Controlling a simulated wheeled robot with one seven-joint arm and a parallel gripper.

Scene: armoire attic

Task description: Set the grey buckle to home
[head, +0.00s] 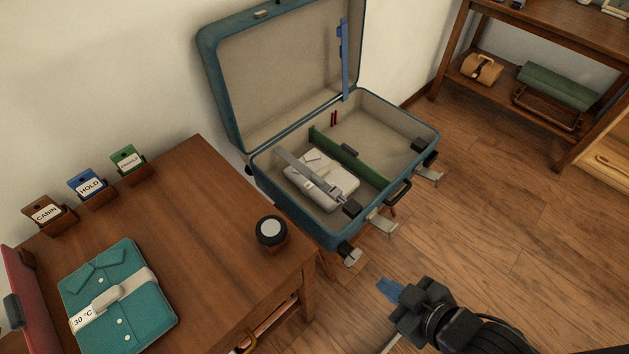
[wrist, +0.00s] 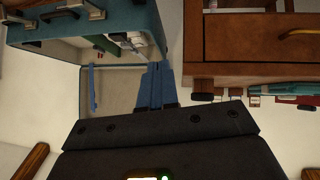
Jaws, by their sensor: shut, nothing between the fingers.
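A grey strap (head: 305,173) runs across a folded white garment (head: 330,182) in the left part of the open teal suitcase (head: 308,228). Its near end meets a dark block (head: 351,208) at the suitcase's front wall; I cannot tell whether this is the buckle or its socket, or whether they are joined. My gripper (head: 390,289), with blue fingers, is shut and empty in front of the suitcase, apart from it. In the wrist view the fingers (wrist: 157,86) point towards the suitcase (wrist: 90,30), which appears upside down. The strap's detail is not clear there.
A green divider (head: 368,163) crosses the suitcase; a blue strap (head: 344,60) hangs at the raised lid. Open latches (head: 381,222) jut from the front. The wooden table (head: 200,190) at left holds a teal shirt (head: 118,290) and a black round knob (head: 271,230).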

